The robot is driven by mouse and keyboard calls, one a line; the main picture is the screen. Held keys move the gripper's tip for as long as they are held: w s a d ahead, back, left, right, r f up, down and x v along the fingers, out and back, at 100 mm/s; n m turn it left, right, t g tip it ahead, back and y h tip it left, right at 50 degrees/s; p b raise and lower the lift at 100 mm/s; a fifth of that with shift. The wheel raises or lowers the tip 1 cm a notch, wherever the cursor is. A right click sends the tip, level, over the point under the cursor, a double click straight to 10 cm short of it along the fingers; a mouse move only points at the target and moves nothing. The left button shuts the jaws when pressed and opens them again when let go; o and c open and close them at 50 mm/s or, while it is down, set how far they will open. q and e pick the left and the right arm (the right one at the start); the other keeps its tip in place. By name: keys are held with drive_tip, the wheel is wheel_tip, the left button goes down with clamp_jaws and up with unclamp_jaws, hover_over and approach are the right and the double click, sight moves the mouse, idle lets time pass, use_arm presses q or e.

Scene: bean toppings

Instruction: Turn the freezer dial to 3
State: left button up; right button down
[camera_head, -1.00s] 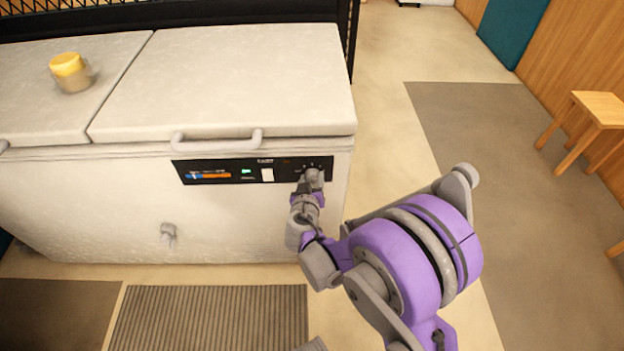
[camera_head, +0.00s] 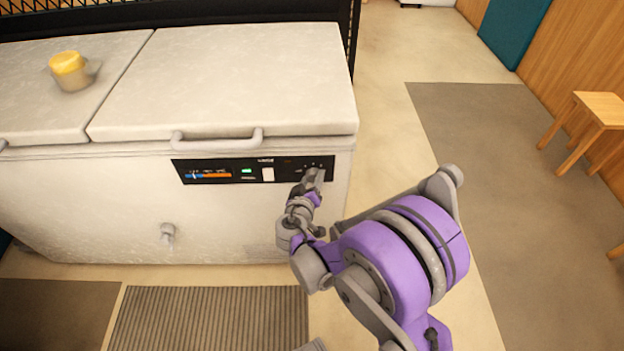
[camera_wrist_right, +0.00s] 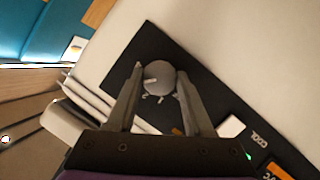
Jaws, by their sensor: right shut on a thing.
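The white chest freezer (camera_head: 110,205) stands at the left and middle of the head view, with a black control panel (camera_head: 222,180) on its front. The round grey dial (camera_wrist_right: 159,76) is at the panel's end in the right wrist view, between the fingers of my right gripper (camera_wrist_right: 159,85). In the head view my right gripper (camera_head: 314,178) is at the panel's right end and covers the dial. It is shut on the dial, one finger on each side. My left gripper is not in view.
A yellow-topped container (camera_head: 70,70) stands on the freezer's left lid. A lid handle (camera_head: 216,141) is above the panel and a drain tap (camera_head: 168,235) is lower on the front. A wooden stool (camera_head: 600,110) is at the far right. The floor right of the freezer is clear.

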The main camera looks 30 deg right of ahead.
drive_tip(key=shift+c, duration=1.4)
unclamp_jaws()
use_arm(q)
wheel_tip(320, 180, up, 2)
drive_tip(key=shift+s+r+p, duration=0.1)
drive_tip(key=shift+p, duration=0.75)
use_arm(e)
drive_tip(key=v, duration=1)
drive_tip(key=shift+s+a+r, duration=0.2)
drive_tip(key=shift+s+a, duration=0.05)
drive_tip(key=s+a+n+g+y, duration=0.1)
drive_tip(key=s+a+g+y, duration=0.3)
drive_tip(key=s, duration=0.5)
drive_tip(key=s+a+n+g+y, duration=0.1)
drive_tip(key=s+a+g+y, duration=0.1)
drive_tip(key=s+y, duration=0.6)
use_arm(q)
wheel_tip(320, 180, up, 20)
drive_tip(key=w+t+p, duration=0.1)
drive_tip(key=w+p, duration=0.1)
drive_tip(key=p, duration=1.6)
use_arm(e)
wheel_tip(320, 180, up, 20)
drive_tip(key=h, duration=0.1)
drive_tip(key=shift+a+f+t+h, duration=0.2)
drive_tip(key=shift+t+h, duration=0.2)
